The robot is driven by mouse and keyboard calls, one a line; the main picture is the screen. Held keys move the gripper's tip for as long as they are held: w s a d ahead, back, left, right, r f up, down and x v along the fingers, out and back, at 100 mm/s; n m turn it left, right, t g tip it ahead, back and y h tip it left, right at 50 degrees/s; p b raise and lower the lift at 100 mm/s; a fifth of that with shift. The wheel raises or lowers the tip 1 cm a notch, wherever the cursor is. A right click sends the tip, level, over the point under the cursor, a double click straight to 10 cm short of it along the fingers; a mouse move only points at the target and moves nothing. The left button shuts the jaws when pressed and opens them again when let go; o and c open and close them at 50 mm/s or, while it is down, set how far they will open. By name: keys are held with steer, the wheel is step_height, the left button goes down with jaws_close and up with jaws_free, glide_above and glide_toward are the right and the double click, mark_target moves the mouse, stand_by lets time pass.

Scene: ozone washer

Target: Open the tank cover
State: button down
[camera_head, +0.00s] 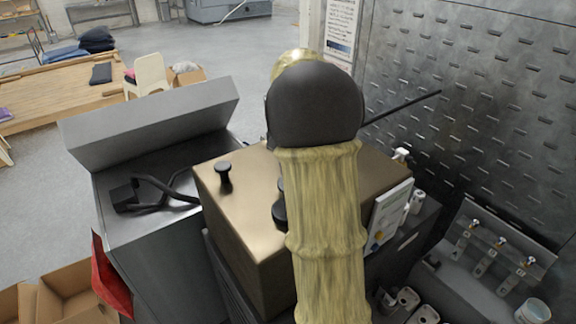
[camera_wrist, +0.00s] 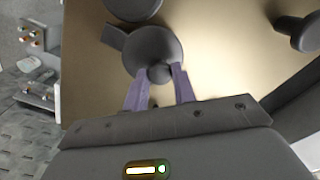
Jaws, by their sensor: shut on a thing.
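The tan metal tank (camera_head: 240,200) stands in the middle of the head view. Its flat top, the cover, also fills much of the wrist view (camera_wrist: 225,75). A black knob (camera_head: 223,172) stands on the cover's left part, and more dark fittings are partly hidden by my arm. In the wrist view, my gripper (camera_wrist: 160,82) has its two purple-grey fingers closed on the stem of a round black knob (camera_wrist: 152,45). Another black knob (camera_wrist: 298,32) is at the right. My arm hides the gripper in the head view. I see no raised cover edge.
A grey machine (camera_head: 150,220) with an upright back panel and a black hose stands left of the tank. A perforated metal wall (camera_head: 470,90) and a unit with several taps (camera_head: 500,245) are at the right. Cardboard boxes (camera_head: 55,300) lie at the lower left.

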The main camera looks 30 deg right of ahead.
steer(key=c, duration=1.1)
jaws_free()
steer(key=shift+c, duration=0.2)
step_height(320, 180, up, 18)
steer(key=b, duration=0.2)
steer(key=shift+f, duration=0.25)
steer(key=shift+w+a, duration=0.1)
steer(key=shift+a, duration=0.05)
